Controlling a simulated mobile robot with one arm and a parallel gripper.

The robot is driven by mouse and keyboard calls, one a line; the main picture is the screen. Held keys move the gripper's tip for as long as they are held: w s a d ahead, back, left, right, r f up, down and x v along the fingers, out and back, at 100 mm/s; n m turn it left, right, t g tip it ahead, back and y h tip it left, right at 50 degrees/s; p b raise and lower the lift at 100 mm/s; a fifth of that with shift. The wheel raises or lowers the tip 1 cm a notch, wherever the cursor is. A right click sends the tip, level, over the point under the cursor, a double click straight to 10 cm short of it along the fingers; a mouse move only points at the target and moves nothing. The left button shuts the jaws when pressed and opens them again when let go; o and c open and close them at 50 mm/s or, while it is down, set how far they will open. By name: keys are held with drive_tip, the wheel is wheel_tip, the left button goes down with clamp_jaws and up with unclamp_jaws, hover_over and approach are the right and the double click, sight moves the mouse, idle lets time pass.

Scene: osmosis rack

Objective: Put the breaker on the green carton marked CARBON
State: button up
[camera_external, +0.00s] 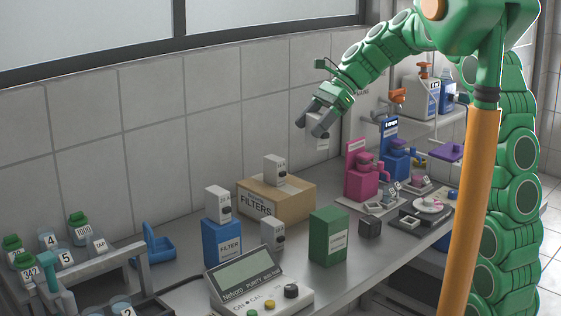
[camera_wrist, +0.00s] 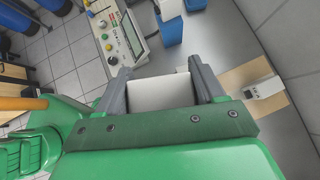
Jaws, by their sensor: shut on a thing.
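My gripper (camera_external: 309,127) is raised high above the bench in the external view, shut on a white breaker (camera_external: 319,144). In the wrist view the held breaker (camera_wrist: 158,92) sits between the two grey fingers (camera_wrist: 158,70). The green carton (camera_external: 328,237) stands upright on the bench, well below my gripper; its top is bare. Its front label is too small to read surely. I cannot pick the green carton out in the wrist view. Other white breakers stand on the blue FILTER carton (camera_external: 222,243), on the cardboard FILTERS box (camera_external: 290,203) and on the bench (camera_external: 272,234).
A meter with a screen (camera_external: 246,279) stands in front of the cartons. A small dark block (camera_external: 370,227) is right of the green carton. Pink (camera_external: 361,176) and blue (camera_external: 395,148) devices stand further right. Lidded jars (camera_external: 79,229) and a rail are at the left.

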drive_tip(key=s+d+f+m+t, duration=0.1)
drive_tip(key=s+d+f, duration=0.1)
drive_tip(key=s+d, duration=1.2)
hover_over(324, 213)
drive_tip(key=shift+f, duration=6.7)
drive_tip(key=shift+f, duration=0.15)
drive_tip(key=o, duration=1.1)
